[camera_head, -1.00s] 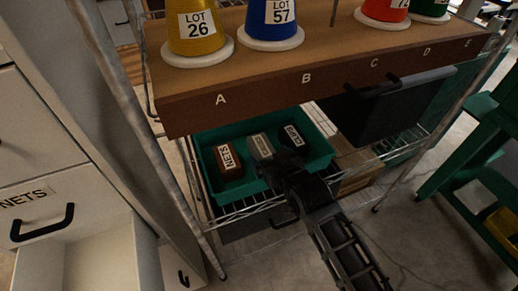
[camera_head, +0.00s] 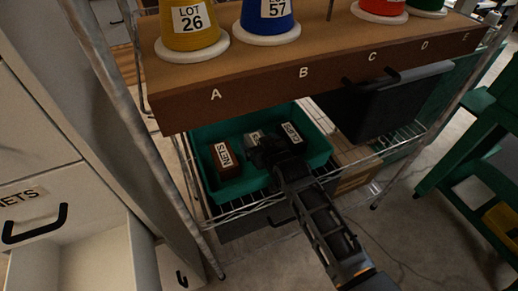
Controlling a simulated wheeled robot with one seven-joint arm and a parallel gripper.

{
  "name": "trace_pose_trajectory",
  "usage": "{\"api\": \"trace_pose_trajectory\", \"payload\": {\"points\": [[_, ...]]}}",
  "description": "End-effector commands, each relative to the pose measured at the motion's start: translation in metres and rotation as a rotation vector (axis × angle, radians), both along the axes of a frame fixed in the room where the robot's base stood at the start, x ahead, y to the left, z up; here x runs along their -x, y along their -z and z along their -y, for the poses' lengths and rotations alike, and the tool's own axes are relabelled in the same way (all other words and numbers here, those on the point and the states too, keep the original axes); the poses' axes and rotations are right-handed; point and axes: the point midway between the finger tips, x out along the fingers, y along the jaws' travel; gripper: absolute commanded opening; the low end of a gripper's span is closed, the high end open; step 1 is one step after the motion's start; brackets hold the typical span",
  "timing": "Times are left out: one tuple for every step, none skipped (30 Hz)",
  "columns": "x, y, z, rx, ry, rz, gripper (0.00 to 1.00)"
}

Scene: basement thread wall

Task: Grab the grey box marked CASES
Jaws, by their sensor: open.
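A grey box (camera_head: 254,137) stands in the green bin (camera_head: 207,142) on the wire shelf, between a brown box marked NETS (camera_head: 223,158) and a black box marked CLIPS (camera_head: 291,136). My gripper (camera_head: 262,150) reaches into the bin from the front and covers most of the grey box, so its label is hidden now. My gripper is open. The fingers are dark and small, and I cannot tell whether they are around the grey box or just above it.
A brown shelf board (camera_head: 300,75) lettered A to E hangs over the bin's rear and carries thread cones. A black drawer-like box (camera_head: 385,105) is right of the bin. A metal post (camera_head: 125,110) and an open white drawer (camera_head: 85,255) stand at left.

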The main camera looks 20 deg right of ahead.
Motion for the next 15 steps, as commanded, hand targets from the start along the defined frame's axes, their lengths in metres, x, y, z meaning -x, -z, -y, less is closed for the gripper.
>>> {"api": "trace_pose_trajectory", "payload": {"points": [[0.0002, -0.0001, 0.0001, 0.000, 0.000, 0.000, 0.94], [0.0003, -0.0001, 0.0001, 0.000, 0.000, 0.000, 0.94], [0.0003, 0.0000, 0.0001, 0.000, 0.000, 0.000, 0.91], [0.0004, -0.0001, 0.0001, 0.000, 0.000, 0.000, 0.88], [0.0004, -0.0001, 0.0000, 0.000, 0.000, 0.000, 0.85], [0.0004, -0.0001, 0.0000, 0.000, 0.000, 0.000, 0.81], [0.0004, -0.0001, 0.0000, 0.000, 0.000, 0.000, 0.78], [0.0005, -0.0001, 0.0000, 0.000, 0.000, 0.000, 0.75], [0.0005, -0.0001, 0.0000, 0.000, 0.000, 0.000, 0.72], [0.0005, 0.0000, 0.0000, 0.000, 0.000, 0.000, 0.69], [0.0005, -0.0001, 0.0000, 0.000, 0.000, 0.000, 0.66], [0.0005, 0.0000, 0.0000, 0.000, 0.000, 0.000, 0.62], [0.0005, 0.0000, 0.0000, 0.000, 0.000, 0.000, 0.59], [0.0005, 0.0000, 0.0000, 0.000, 0.000, 0.000, 0.56], [0.0005, 0.0000, 0.0000, 0.000, 0.000, 0.000, 0.52]]}}
